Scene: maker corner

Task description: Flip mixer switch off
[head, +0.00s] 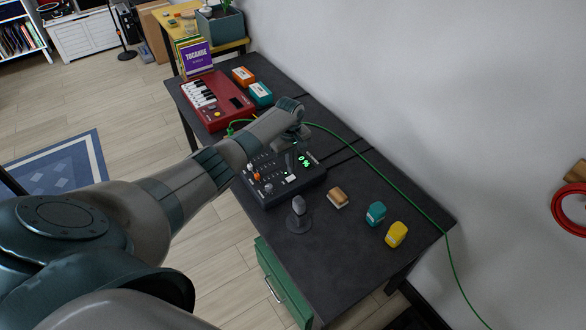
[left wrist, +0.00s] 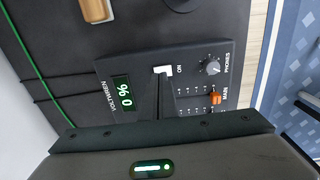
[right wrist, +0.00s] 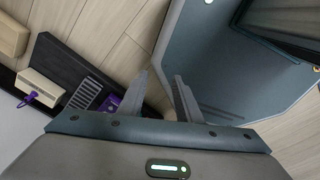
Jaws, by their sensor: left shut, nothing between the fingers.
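The black mixer (head: 262,196) lies on the dark table in the head view, and its lit green display reads 0 %. Its white switch (head: 291,178) shows near the front; in the left wrist view the switch (left wrist: 163,70) sits beside the word ON. My left gripper (left wrist: 162,80) is shut and empty, pointing down at the mixer. Its fingertips are right at the switch and overlap its edge in view; I cannot tell whether they touch. My right gripper (right wrist: 161,77) is open and empty over the floor, and it is not seen in the head view.
A PHONES knob (left wrist: 210,67) and an orange fader cap (left wrist: 215,98) are close to the switch. A microphone (head: 299,206), a wood-topped block (head: 338,196), teal (head: 376,213) and yellow (head: 397,234) blocks stand in front. A green cable (head: 375,165) runs behind. A red keyboard (head: 217,100) lies beyond.

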